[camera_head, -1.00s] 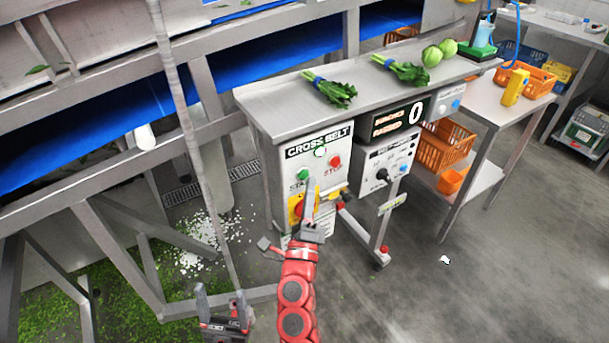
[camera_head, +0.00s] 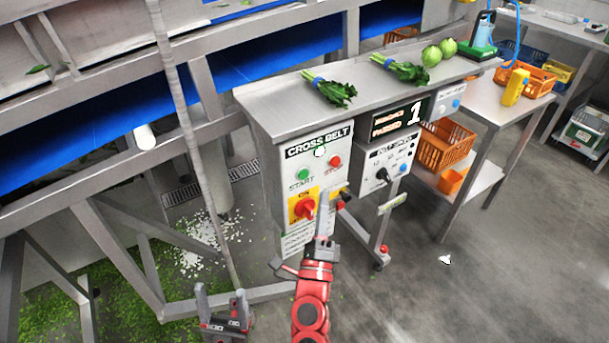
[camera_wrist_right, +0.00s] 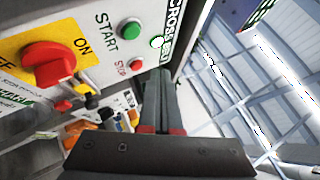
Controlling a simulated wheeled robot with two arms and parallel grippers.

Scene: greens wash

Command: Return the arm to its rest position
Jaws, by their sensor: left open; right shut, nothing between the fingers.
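My right arm is red, and its gripper (camera_head: 325,222) is shut and empty. In the head view it stands in front of the CROSS BELT panel (camera_head: 285,165), lower right of the red rotary switch (camera_head: 304,208). In the wrist view its closed fingers (camera_wrist_right: 160,90) appear apart from the green START button (camera_wrist_right: 129,29) and the red STOP button (camera_wrist_right: 136,66). The red switch (camera_wrist_right: 50,63) shows there at the left, on its yellow plate. My left gripper (camera_head: 221,303) is open and empty, low in the head view, above the floor.
A steel counter (camera_head: 270,98) above the panel holds leafy bunches (camera_head: 330,90) and two round green heads (camera_head: 432,56). A blue conveyor belt (camera_head: 100,120) and metal framing fill the left.

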